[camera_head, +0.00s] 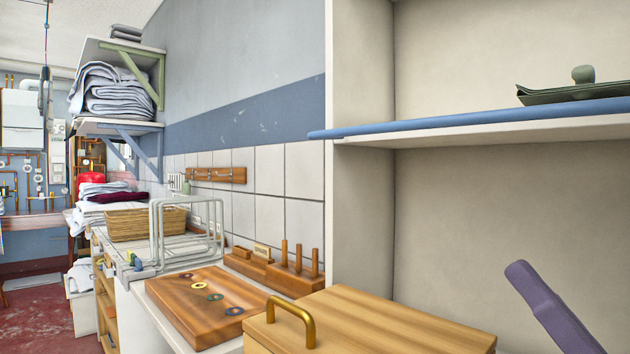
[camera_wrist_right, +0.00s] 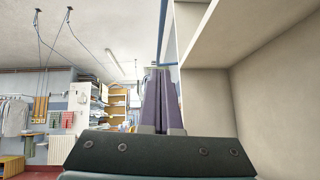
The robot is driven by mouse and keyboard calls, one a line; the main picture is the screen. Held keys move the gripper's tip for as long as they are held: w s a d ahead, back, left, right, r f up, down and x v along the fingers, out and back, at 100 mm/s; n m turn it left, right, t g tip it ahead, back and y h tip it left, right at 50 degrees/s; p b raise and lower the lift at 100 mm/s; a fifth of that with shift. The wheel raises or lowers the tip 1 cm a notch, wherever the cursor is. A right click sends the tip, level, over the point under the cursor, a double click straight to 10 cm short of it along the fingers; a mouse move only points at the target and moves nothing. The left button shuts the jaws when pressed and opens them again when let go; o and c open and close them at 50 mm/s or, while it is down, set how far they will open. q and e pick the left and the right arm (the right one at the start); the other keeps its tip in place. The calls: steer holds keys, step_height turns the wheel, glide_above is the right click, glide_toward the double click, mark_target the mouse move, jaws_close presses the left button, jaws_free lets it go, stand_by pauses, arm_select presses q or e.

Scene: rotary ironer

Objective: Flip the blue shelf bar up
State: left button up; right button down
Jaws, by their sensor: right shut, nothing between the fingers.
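The blue shelf bar (camera_head: 450,121) runs along the front edge of the white shelf (camera_head: 480,133) at the upper right of the head view. It lies along the shelf edge, and its left end sticks out past the cabinet's side panel. My right gripper (camera_head: 518,268) shows as purple fingers at the lower right, below the bar and apart from it. In the wrist view the right gripper (camera_wrist_right: 161,72) is shut and empty, pointing up, with a blue strip, probably the bar (camera_wrist_right: 163,35), beyond its tips. My left gripper is not in view.
A dark green lidded thing (camera_head: 575,92) rests on the shelf behind the bar. A wooden box with a brass handle (camera_head: 292,315) stands below left, beside a wooden board (camera_head: 205,303) with coloured rings. The space beneath the shelf looks clear.

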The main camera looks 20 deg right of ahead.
steer(key=p, duration=0.4)
glide_toward(438, 127)
steer(key=w+a, duration=0.1)
steer(key=w, duration=0.3)
arm_select(q)
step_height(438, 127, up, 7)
steer(key=p, duration=0.2)
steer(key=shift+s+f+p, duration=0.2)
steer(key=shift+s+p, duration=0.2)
arm_select(e)
steer(key=r, duration=0.4)
steer(key=shift+w, duration=0.25)
steer(key=shift+r, duration=0.1)
arm_select(q)
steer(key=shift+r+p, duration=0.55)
steer(key=shift+p, duration=0.05)
arm_select(e)
steer(key=shift+s+a+r+m+h, duration=0.1)
steer(key=shift+a+r+m+h, duration=0.15)
steer(key=shift+m+h, duration=0.55)
